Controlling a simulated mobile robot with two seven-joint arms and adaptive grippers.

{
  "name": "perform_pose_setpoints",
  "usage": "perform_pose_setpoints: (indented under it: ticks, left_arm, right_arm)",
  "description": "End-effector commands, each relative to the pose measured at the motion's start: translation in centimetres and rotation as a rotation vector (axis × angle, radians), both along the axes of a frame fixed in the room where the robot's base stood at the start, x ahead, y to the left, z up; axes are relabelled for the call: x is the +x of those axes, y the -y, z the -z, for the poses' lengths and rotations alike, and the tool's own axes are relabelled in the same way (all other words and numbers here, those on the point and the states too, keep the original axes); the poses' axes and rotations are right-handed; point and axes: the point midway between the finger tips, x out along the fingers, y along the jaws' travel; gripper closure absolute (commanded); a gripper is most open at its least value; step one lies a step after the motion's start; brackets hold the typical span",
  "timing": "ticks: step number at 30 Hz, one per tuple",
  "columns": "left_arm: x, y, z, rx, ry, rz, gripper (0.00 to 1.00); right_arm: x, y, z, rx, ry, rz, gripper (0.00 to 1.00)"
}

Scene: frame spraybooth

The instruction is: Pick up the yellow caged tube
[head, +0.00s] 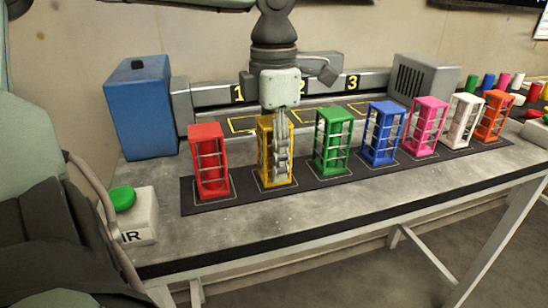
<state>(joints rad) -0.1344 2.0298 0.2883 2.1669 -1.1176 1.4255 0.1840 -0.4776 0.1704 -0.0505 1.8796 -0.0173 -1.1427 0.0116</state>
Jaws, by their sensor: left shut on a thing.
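The yellow caged tube (263,150) stands upright, second from the left in a row of coloured cages. Its base appears to be on its outlined square on the dark mat (305,184). My left gripper (281,158) comes down from above, fingers pointing down, and is shut on the yellow cage. Its fingers cover the cage's middle and right side, so the tube inside is mostly hidden. My right gripper is not in view.
A red cage (194,160) stands close on the left and a green cage (320,140) on the right. Blue, pink, white and orange cages continue rightward. Behind are numbered bays (240,93), a blue box (140,110) and a grey vented box (425,80). A green button (122,199) sits front left.

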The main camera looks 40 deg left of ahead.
Motion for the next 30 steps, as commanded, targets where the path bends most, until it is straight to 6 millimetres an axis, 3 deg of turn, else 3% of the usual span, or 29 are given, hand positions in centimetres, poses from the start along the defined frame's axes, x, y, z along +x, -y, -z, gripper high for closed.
perform_pose_setpoints:
  ticks: [3,11,17,23,30]
  left_arm:
    - [0.0,0.0,-0.1,0.000,0.001,0.000,0.97]
    - [0.0,0.0,-0.2,0.000,0.001,0.000,0.97]
    - [0.1,0.0,-1.6,0.002,0.005,-0.001,0.97]
    - [0.2,0.0,-5.8,0.003,0.008,-0.002,0.97]
    - [0.2,0.0,-14.3,0.003,0.008,-0.003,0.97]
  right_arm:
    - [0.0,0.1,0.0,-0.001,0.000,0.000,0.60]
    - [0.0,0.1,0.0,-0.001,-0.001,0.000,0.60]
    - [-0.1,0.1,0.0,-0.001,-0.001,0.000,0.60]
    - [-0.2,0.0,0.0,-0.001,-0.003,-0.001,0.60]
    - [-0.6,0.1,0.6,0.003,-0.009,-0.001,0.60]
